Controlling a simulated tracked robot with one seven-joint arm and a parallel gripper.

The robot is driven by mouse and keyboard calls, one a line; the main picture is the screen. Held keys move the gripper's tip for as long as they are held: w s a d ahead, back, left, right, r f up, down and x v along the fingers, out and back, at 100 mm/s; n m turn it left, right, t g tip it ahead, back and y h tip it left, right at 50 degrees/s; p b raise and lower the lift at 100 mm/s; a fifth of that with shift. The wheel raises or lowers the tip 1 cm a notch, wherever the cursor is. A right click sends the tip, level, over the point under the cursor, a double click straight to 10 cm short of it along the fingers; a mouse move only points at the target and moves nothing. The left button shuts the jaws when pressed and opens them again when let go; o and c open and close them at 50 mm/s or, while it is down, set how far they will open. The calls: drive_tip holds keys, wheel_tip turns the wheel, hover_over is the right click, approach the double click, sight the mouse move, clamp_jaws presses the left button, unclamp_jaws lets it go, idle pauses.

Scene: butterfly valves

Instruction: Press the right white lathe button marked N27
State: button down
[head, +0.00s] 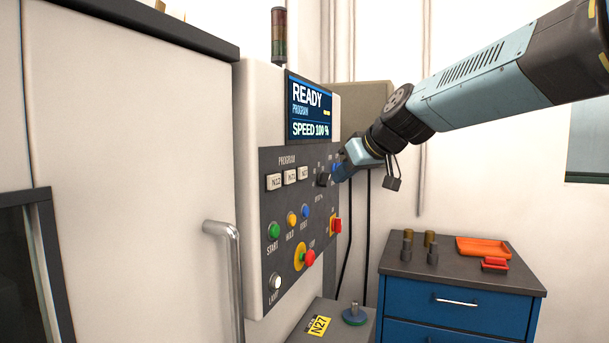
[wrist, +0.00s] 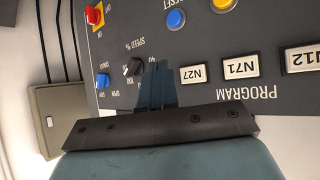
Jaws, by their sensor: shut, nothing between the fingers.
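The white N27 button (head: 303,173) is the rightmost of three white program buttons on the dark lathe panel in the head view. It shows upside down in the wrist view (wrist: 193,74), just right of my fingertips. My gripper (head: 339,174) is at the panel's right side, to the right of N27, near the black speed knob (head: 323,180). In the wrist view my gripper (wrist: 156,84) is shut and empty, its dark blue fingers together between the speed knob (wrist: 133,67) and N27. I cannot tell whether the fingertips touch the panel.
The N71 button (wrist: 238,66) and N12 button (wrist: 302,58) sit beside N27. The screen (head: 309,108) reads READY, SPEED 100 %. Below are start, hold and reset buttons and a red emergency stop (head: 309,258). A blue cabinet (head: 455,300) stands at right. A yellow N27 card (head: 319,326) lies below.

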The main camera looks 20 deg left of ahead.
drive_tip(key=shift+w+a, duration=0.2)
drive_tip(key=shift+a, duration=2.4)
drive_tip(key=shift+a, duration=0.15)
drive_tip(key=shift+a, duration=0.3)
drive_tip(key=shift+a, duration=0.4)
idle(0.8)
drive_tip(key=shift+d, duration=0.85)
drive_tip(key=shift+s+d, duration=0.15)
drive_tip(key=shift+d, duration=1.1)
drive_tip(key=shift+s+d, duration=0.1)
drive_tip(key=shift+d, duration=1.15)
